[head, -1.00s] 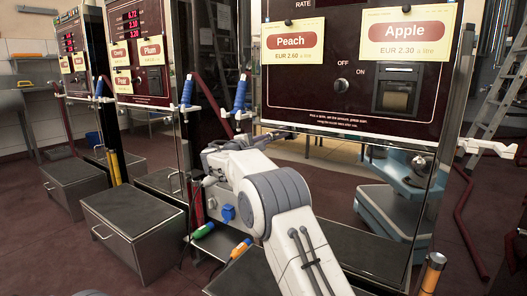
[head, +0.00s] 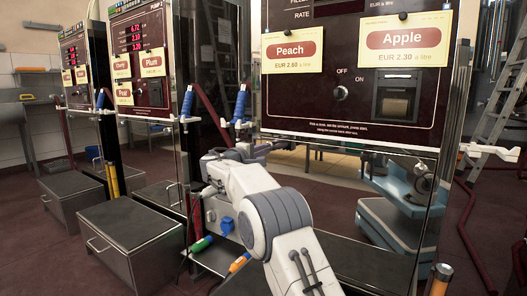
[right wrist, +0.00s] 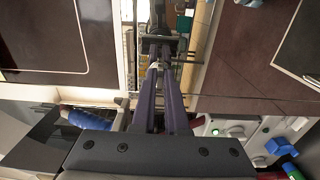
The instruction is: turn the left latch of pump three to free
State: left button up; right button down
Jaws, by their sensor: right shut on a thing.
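Pump three (head: 345,112) is the nearest dark red pump, with Peach and Apple cards; its number is not visible. My right gripper (head: 272,147) is at the lower left edge of its front panel, beyond my white arm. In the right wrist view the gripper's two long fingers (right wrist: 160,52) come together on a small dark part at the top middle. This looks like the left latch, but it is mostly hidden by the fingers, and its angle cannot be read. My left gripper is not in view.
A blue nozzle (head: 240,104) hangs in a white holder left of the pump. A white holder (head: 490,151) juts out on the right. Several grey boxes, including one at the left (head: 130,232), stand on the floor. A ladder (head: 503,85) leans at the far right.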

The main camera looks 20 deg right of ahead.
jog(key=c, duration=0.9)
grip_release()
jog(key=shift+c, duration=0.2)
jog(key=p+v, duration=0.2)
jog(key=v, duration=0.8)
jog(key=shift+s, duration=0.2)
jog(key=shift+a, duration=0.15)
